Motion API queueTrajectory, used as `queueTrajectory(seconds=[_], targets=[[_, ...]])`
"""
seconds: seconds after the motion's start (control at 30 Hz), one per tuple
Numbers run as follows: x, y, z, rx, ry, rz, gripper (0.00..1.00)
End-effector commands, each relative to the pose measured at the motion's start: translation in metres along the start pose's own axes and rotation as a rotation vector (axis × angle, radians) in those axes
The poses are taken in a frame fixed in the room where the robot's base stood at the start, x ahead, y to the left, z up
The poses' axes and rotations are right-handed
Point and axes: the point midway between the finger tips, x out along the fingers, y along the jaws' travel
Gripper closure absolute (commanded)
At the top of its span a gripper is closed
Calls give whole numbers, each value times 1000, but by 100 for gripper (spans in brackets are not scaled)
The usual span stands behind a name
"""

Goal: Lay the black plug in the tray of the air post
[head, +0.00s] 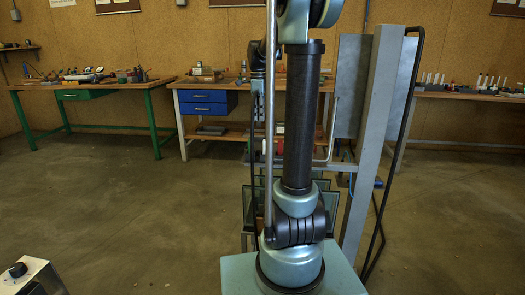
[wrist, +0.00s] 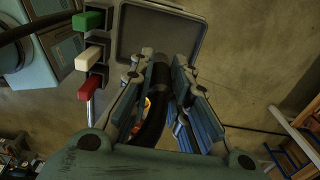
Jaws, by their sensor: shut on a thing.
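In the wrist view my gripper (wrist: 161,78) is shut on the black plug (wrist: 161,67), with its blue-padded fingers on both sides of it. A black hose (wrist: 152,128) runs back from the plug between the fingers. The grey tray (wrist: 122,42) of the air post lies just beyond the fingertips. The plug's front end overlaps the tray's near edge in the picture; I cannot tell its height or whether it touches. The visible tray floor looks empty. In the head view my arm hides much of the middle, and the plug and tray cannot be made out.
Beside the tray are a green lever (wrist: 89,20), a white lever (wrist: 90,58) and a red lever (wrist: 87,88). In the head view a tall grey post (head: 371,140) stands behind my arm at the right. Workbenches (head: 95,83) line the back wall. Open floor (head: 130,200) lies left.

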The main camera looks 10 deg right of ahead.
Motion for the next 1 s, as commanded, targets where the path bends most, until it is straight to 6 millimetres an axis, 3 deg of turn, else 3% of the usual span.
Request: queueTrajectory(seconds=[0.37, 0.7, 1.0], targets=[[2, 0, 0, -1, 0, 0, 100], [50, 0, 1, -1, 0, 0, 100], [79, 0, 1, -1, 0, 0, 100]])
